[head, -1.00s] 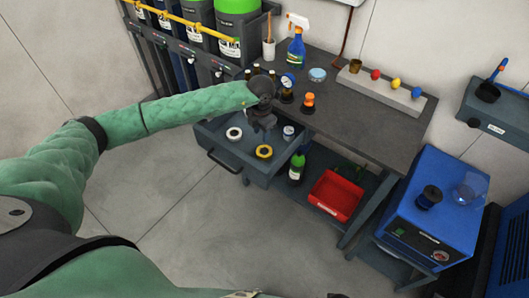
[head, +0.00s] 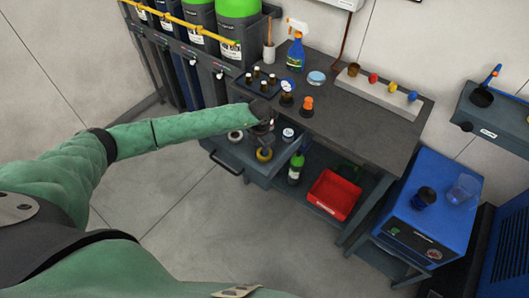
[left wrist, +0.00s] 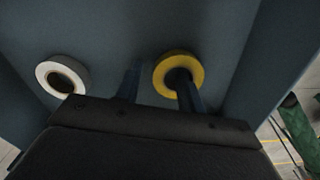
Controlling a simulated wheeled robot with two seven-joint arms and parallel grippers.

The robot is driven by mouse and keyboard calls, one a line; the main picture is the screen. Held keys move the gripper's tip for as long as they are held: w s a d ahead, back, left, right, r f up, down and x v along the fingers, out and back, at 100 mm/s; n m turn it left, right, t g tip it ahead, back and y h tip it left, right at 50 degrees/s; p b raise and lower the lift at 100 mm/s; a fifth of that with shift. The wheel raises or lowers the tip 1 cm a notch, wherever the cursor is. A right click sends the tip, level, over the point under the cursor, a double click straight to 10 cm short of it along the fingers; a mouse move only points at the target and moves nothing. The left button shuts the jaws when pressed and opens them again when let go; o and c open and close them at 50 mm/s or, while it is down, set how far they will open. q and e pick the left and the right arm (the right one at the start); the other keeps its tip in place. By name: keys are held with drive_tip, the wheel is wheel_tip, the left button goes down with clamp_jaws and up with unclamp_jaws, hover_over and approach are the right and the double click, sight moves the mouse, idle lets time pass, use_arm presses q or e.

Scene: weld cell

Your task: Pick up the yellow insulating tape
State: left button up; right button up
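The yellow insulating tape (head: 264,157) is a ring lying in the open drawer (head: 262,173) under the bench. It also shows in the left wrist view (left wrist: 198,77). My left gripper (head: 267,141) points down into the drawer right above the tape and partly covers it. In the left wrist view its two fingers (left wrist: 157,78) are apart with nothing between them except perhaps the ring's left wall. The right finger overlaps the hole of the yellow ring; I cannot tell whether its tip is inside. My right gripper is not in view.
A white tape roll (head: 235,135) and a small light-topped item (head: 288,134) lie in the same drawer. On the bench (head: 370,133) stand small bottles and an orange-topped item (head: 307,106). A red bin (head: 334,194) sits on the shelf below.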

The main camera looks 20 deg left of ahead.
use_arm(q)
drive_tip(key=shift+f, duration=0.15)
clamp_jaws()
idle(0.4)
